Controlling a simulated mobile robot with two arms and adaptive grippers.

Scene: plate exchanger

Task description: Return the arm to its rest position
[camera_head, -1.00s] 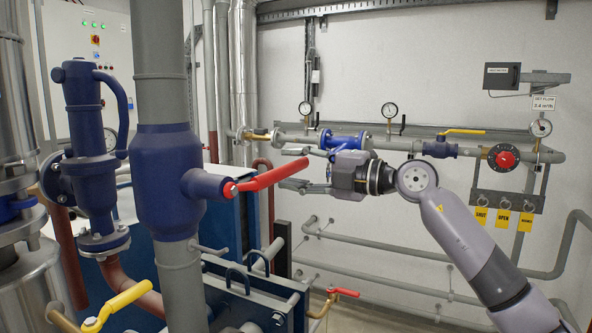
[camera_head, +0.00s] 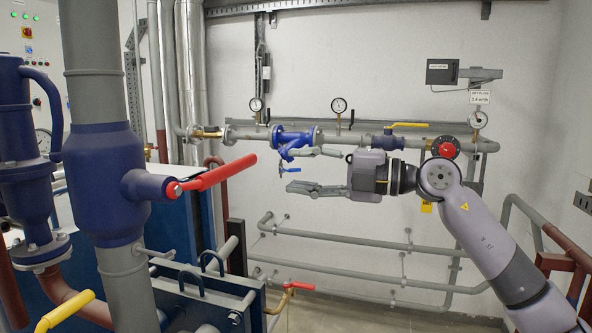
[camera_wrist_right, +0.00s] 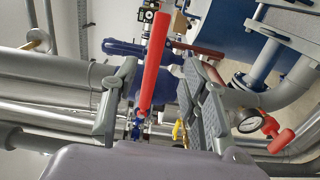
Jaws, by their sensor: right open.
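My right gripper (camera_head: 292,170) reaches in from the right in the head view, its two fingers spread apart and pointing left. Nothing is between them. A long red lever (camera_head: 215,174) sits on the blue valve body (camera_head: 104,182) of the thick grey pipe. Its free end stops a little left of my fingertips, with a gap in the picture. In the right wrist view, the red lever (camera_wrist_right: 153,62) shows beyond and between the open fingers. I cannot tell the depth between them. My left gripper is out of view.
Behind my gripper, a wall pipe carries a blue strainer (camera_head: 293,138), gauges (camera_head: 339,105), a yellow lever (camera_head: 410,125) and a red wheel (camera_head: 445,147). A yellow lever (camera_head: 65,311) is at lower left. Grey pipes (camera_head: 340,237) run below my gripper.

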